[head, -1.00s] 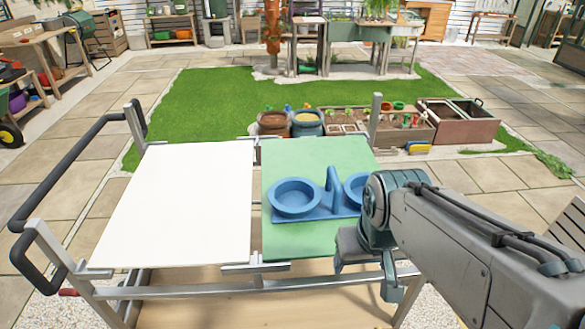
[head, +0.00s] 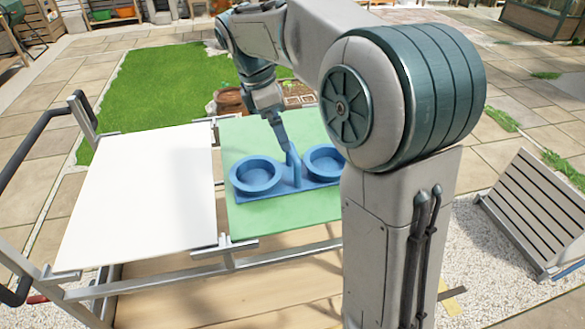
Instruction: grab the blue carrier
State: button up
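The blue carrier (head: 296,180) lies on the green panel (head: 270,221) of the cart. It has a flat base, two round open cups and an upright handle between them. Both cups look empty. Part of the right cup is hidden behind my arm. My gripper (head: 285,146) points down from behind the carrier, with its tip at the top of the handle. I cannot tell whether it touches the handle or whether its fingers are apart.
A white panel (head: 140,195) on the cart's left half is bare. A dark push handle (head: 40,150) is at the cart's left end. A slatted grey wooden piece (head: 535,215) stands on gravel at the right. Brown pots and planters sit behind the cart.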

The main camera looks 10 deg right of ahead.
aim_at(295, 162)
jog(key=x, duration=0.7)
jog(key=shift+d+f, duration=0.1)
jog(key=shift+d+x, duration=0.1)
jog(key=shift+x, duration=1.25)
jog(key=shift+d+x, duration=0.15)
jog(key=shift+x, duration=1.2)
jog(key=c, duration=0.9)
